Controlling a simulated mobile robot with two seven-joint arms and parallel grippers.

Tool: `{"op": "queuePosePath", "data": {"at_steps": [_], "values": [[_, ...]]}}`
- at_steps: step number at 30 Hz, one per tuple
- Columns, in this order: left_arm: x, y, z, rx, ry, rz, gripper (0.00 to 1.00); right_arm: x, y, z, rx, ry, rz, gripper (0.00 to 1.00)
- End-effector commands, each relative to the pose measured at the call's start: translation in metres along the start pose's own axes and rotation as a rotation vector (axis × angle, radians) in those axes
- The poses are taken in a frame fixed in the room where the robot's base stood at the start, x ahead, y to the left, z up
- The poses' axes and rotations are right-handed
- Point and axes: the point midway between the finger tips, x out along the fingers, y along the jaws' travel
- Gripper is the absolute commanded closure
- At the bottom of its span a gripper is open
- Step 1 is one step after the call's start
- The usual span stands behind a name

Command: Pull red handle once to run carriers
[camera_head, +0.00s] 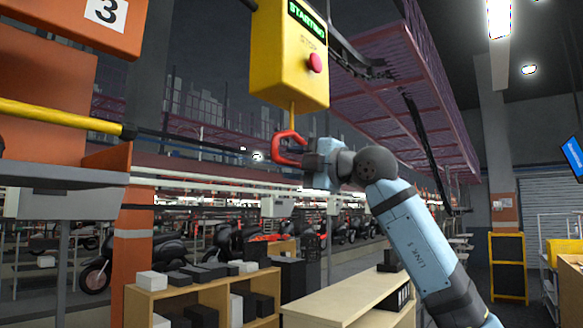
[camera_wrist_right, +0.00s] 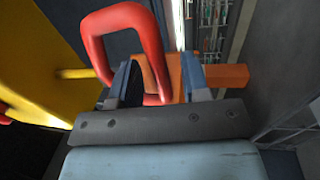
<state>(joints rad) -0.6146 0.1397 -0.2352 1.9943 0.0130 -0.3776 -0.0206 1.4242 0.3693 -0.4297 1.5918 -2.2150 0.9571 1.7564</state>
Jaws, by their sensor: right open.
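A red loop handle (camera_head: 285,150) hangs on a yellow rod (camera_head: 292,115) below a yellow control box (camera_head: 288,55). The box has a red button (camera_head: 314,62) and a green display (camera_head: 307,22) that appears to read "STARTING". My right gripper (camera_head: 303,153) is at the handle, at its right side in the head view. In the right wrist view the handle (camera_wrist_right: 155,50) reaches in between the open fingers of the gripper (camera_wrist_right: 160,82); one side of the loop lies between them. Contact cannot be told. My left gripper is out of view.
A wooden shelf (camera_head: 200,288) with black and white boxes and a pale counter (camera_head: 335,302) stand below. An orange post (camera_head: 132,250) and a yellow bar (camera_head: 60,113) are at left. Motorcycles stand behind. A purple mesh structure (camera_head: 400,90) hangs overhead.

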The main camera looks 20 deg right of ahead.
Motion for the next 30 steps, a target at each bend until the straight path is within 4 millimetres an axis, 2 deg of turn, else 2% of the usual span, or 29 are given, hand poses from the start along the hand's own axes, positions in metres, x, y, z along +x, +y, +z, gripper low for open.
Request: {"op": "queuePosePath", "data": {"at_steps": [3,18,30], "values": [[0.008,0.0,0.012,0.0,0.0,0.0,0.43,-0.017,-0.004,0.001,-0.001,-0.002,0.002,0.57],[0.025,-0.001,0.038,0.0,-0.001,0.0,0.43,-0.074,-0.002,0.0,-0.001,-0.001,0.002,0.57],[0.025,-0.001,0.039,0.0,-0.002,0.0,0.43,-0.078,0.0,0.0,0.0,-0.001,0.001,0.57]]}}
